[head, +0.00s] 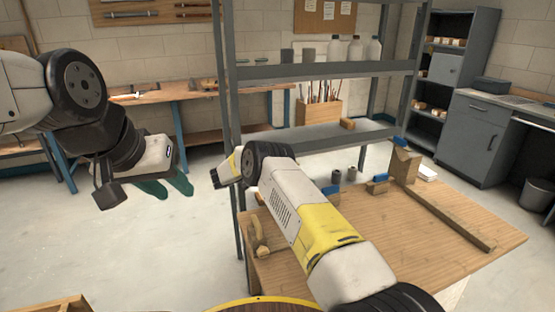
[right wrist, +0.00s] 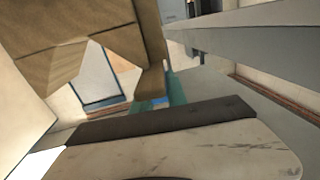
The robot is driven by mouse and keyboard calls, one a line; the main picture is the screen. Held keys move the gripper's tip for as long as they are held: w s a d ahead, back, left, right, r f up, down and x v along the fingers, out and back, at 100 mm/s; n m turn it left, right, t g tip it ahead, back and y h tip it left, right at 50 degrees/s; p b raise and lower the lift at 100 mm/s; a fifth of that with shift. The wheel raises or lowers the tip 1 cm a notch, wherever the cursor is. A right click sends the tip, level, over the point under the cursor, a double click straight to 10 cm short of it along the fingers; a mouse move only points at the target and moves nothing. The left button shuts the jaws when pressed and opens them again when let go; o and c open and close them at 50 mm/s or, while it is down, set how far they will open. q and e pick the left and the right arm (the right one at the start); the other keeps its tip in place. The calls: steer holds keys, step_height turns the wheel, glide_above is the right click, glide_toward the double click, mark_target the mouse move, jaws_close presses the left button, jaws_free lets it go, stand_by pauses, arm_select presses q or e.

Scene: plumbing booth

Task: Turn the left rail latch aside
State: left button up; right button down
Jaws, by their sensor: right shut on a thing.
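My left gripper (head: 168,189) hangs in the air at the left of the head view, empty, with its two green fingers apart. My right arm crosses the wooden table (head: 450,240), and its gripper is hidden in the head view. In the right wrist view the green fingers of my right gripper (right wrist: 170,98) are partly covered by wood. They are shut at a small blue piece (right wrist: 154,104) beside a wooden part (right wrist: 152,85). This blue piece may be the left rail latch; its turn is not clear.
A wooden rail (head: 440,212) runs along the table's right side, with an upright block (head: 403,164) at its far end. Blue-marked wooden pieces (head: 378,184) stand near the far edge. A grey metal shelf (head: 320,70) rises behind. A curved wooden piece (head: 261,240) is at the near left.

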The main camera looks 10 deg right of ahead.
steer(key=shift+m+g+h, duration=0.4)
steer(key=shift+m+g, duration=0.3)
steer(key=shift+g, duration=0.3)
steer(key=c, duration=1.3)
jaws_free()
steer(key=v, duration=0.7)
steer(key=shift+s+a, duration=0.1)
steer(key=shift+a, duration=0.25)
